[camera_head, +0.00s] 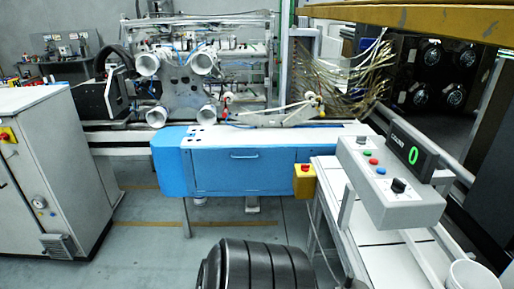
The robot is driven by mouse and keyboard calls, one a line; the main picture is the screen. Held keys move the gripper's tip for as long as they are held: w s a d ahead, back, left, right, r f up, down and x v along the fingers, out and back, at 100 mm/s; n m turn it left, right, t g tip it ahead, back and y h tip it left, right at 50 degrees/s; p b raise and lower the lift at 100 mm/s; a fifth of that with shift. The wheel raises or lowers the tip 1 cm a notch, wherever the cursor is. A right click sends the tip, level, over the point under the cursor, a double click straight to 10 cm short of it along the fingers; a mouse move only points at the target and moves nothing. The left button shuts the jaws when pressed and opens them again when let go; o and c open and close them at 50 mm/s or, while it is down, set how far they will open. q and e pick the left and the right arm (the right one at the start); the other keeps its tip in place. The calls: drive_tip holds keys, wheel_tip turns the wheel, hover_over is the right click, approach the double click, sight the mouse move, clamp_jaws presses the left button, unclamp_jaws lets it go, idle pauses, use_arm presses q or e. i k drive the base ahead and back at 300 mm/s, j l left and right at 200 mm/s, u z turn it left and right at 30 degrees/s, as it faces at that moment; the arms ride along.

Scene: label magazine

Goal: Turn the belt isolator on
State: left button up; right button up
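No label reading "belt isolator" is legible. A red switch on a yellow plate (7,136) is on the white cabinet at the left edge; its position is too small to tell. A grey control box (393,200) at the right carries a black rotary knob (398,185), a red button (374,161) and a blue button (381,171). A display (413,153) on it shows a green 0. A yellow box with a red button (304,180) sits at the blue conveyor's right end. I cannot tell which one is the isolator. Neither gripper is in view.
A blue conveyor housing (240,170) spans the middle, with labelling machinery behind it. The white cabinet (45,170) stands left, with open floor (135,235) beside it. A white table (385,262) is at right. A black ribbed shape (255,268) fills the bottom centre.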

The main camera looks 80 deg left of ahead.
sight(304, 168)
drive_tip(key=u, duration=2.35)
drive_tip(key=z, duration=0.3)
drive_tip(key=i+j+z, duration=0.6)
drive_tip(key=j+z, duration=0.2)
